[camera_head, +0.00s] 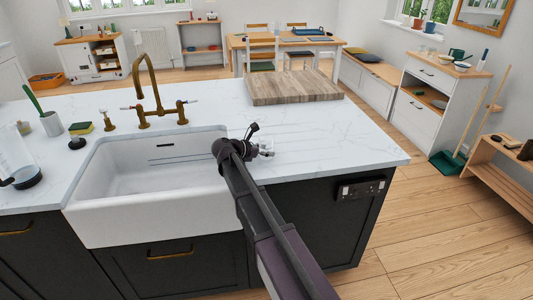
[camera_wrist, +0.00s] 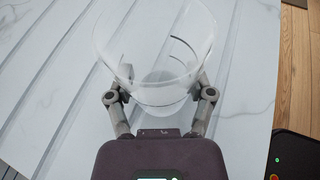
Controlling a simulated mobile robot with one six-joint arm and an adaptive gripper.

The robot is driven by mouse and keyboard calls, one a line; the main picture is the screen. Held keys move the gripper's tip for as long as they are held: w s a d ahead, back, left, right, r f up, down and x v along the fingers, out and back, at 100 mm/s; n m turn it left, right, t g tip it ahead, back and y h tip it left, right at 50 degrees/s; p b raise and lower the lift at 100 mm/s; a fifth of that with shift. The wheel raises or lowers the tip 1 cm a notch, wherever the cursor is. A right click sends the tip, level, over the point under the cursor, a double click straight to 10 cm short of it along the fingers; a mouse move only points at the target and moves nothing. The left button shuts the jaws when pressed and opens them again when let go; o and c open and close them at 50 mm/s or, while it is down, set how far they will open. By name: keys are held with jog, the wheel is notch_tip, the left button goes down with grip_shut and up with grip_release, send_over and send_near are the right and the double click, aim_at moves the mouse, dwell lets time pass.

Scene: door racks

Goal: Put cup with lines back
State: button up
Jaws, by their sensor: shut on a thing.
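A clear see-through cup (camera_wrist: 152,50) fills the upper middle of the wrist view, with a few thin dark curved lines on its right side. My gripper (camera_wrist: 156,88) is shut on the cup, one finger on each side of it. The cup shows small and partly hidden by my gripper in the head view (camera_head: 266,150). It is over the grooved part of the white marble counter (camera_head: 330,142), right of the sink. I cannot tell whether its base touches the counter.
A white sink (camera_head: 150,185) with a brass tap (camera_head: 148,92) is left of my gripper. A wooden board (camera_head: 294,88) lies behind on the counter. A sponge (camera_head: 81,128), a pot (camera_head: 51,124) and a clear container (camera_head: 15,160) stand at the left. The counter's right side is clear.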

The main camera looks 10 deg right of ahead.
jog(key=shift+f, duration=0.15)
jog(key=o, duration=1.2)
jog(key=shift+o, duration=0.2)
jog(key=shift+r, duration=0.3)
jog(key=p+v, duration=0.4)
jog(key=v, duration=0.8)
jog(key=shift+p, duration=0.3)
